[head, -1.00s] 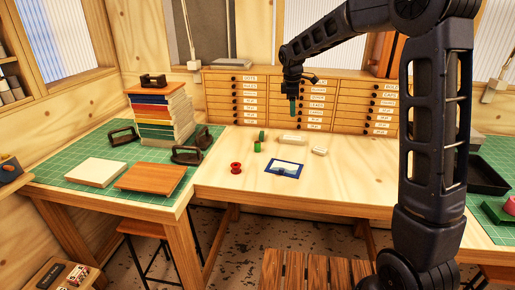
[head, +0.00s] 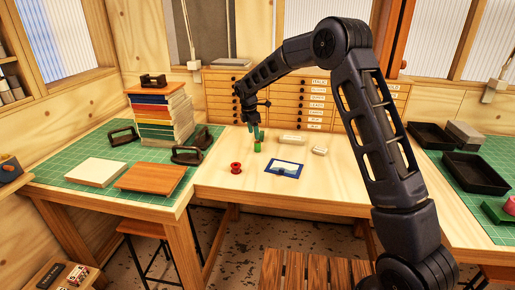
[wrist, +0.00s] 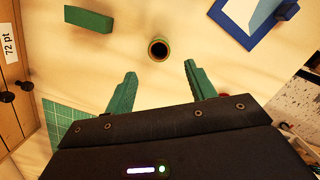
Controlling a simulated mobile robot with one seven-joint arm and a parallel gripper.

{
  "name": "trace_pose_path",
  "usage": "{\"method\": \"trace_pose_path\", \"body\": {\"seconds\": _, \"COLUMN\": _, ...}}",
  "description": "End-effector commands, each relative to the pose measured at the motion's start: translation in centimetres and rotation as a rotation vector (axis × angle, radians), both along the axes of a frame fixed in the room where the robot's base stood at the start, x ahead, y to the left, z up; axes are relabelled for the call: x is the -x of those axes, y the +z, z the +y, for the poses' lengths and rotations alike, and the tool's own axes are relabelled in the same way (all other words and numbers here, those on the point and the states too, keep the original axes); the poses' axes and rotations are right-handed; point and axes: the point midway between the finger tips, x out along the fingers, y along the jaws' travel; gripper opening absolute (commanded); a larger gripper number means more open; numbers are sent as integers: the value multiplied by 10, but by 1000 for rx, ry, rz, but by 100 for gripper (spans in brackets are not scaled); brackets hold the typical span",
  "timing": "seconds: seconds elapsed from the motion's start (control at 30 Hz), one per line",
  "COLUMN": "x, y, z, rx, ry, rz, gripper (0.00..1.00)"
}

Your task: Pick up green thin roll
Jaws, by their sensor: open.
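The thin green roll (head: 257,147) stands upright on the pale wooden table (head: 225,180). In the wrist view its round end with a dark hole (wrist: 159,49) faces the camera. My gripper (head: 255,135) is low over the table, just above and behind the roll in the head view. Its two green fingers are spread apart in the wrist view (wrist: 160,70). The roll lies beyond the fingertips, roughly centred between them in the picture, and nothing is held.
A green block (wrist: 88,19) lies near the roll. A red spool (head: 236,168), a blue-framed picture (head: 285,169) and pale blocks (head: 292,139) are also on the table. Labelled drawers (head: 225,105) stand behind.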

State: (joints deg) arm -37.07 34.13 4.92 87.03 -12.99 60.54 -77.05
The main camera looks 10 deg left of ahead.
Motion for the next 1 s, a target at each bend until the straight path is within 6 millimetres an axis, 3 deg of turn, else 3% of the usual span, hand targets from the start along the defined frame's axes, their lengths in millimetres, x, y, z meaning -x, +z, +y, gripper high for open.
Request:
{"method": "trace_pose_path", "body": {"seconds": 0.1, "x": -2, "y": -18, "z": -3, "rx": 2, "ry": -1, "rz": 1, "gripper": 55}}
{"method": "trace_pose_path", "body": {"seconds": 0.37, "x": -4, "y": -34, "z": -6, "rx": 0, "ry": -1, "rz": 1, "gripper": 55}}
{"method": "trace_pose_path", "body": {"seconds": 0.7, "x": -10, "y": -75, "z": -17, "rx": 1, "ry": -1, "rz": 0, "gripper": 55}}
{"method": "trace_pose_path", "body": {"seconds": 0.97, "x": -11, "y": -79, "z": -17, "rx": 0, "ry": -2, "rz": 0, "gripper": 55}}
{"method": "trace_pose_path", "body": {"seconds": 1.0, "x": -11, "y": -79, "z": -18, "rx": 0, "ry": -2, "rz": 0, "gripper": 51}}
